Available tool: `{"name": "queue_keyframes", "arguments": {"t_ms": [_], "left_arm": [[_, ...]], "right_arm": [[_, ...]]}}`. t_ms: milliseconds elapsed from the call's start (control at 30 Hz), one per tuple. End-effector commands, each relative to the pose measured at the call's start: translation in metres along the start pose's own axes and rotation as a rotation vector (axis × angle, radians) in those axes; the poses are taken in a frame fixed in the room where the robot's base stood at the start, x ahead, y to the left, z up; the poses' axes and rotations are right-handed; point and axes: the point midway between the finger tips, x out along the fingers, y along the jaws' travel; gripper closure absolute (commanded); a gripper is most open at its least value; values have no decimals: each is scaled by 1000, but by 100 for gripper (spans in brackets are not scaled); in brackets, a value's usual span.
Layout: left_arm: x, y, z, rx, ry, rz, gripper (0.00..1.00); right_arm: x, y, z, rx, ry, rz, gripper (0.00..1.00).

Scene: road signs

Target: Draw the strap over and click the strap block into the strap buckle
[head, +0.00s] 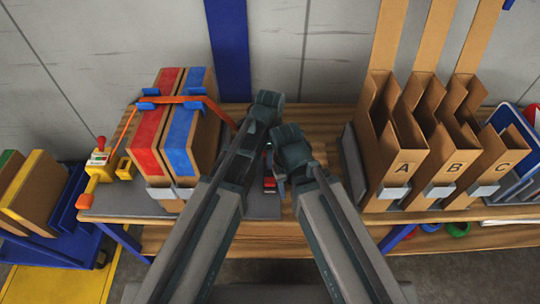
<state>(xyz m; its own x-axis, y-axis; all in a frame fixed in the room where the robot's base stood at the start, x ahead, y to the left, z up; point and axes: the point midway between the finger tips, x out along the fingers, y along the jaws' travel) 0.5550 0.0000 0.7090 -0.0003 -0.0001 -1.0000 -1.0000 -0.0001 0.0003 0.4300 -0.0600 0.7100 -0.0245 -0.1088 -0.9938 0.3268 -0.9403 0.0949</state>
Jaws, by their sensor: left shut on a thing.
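The orange strap (184,99) comes up from a yellow and orange device (98,172) at the left. It runs over the red- and blue-banded cardboard boxes (172,128) through blue corner guards (148,104), then slants down to the right behind my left arm. My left gripper (266,158) is mostly hidden by its own wrist; it is shut at the strap's end, where the strap block is hidden. A small red part (269,184) shows low between my arms; I cannot tell whether it is the strap buckle. My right gripper (281,170) is close beside, its fingers hidden.
A blue cart (50,236) with boxes stands at the left. A blue post (228,50) is behind the bench.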

Motion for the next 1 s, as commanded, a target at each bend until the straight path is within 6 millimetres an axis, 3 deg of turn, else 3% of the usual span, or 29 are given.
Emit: {"name": "queue_keyframes", "arguments": {"t_ms": [1000], "left_arm": [[7,0,0,0,0,0,81]], "right_arm": [[7,-1,0,0,0,0,50]]}}
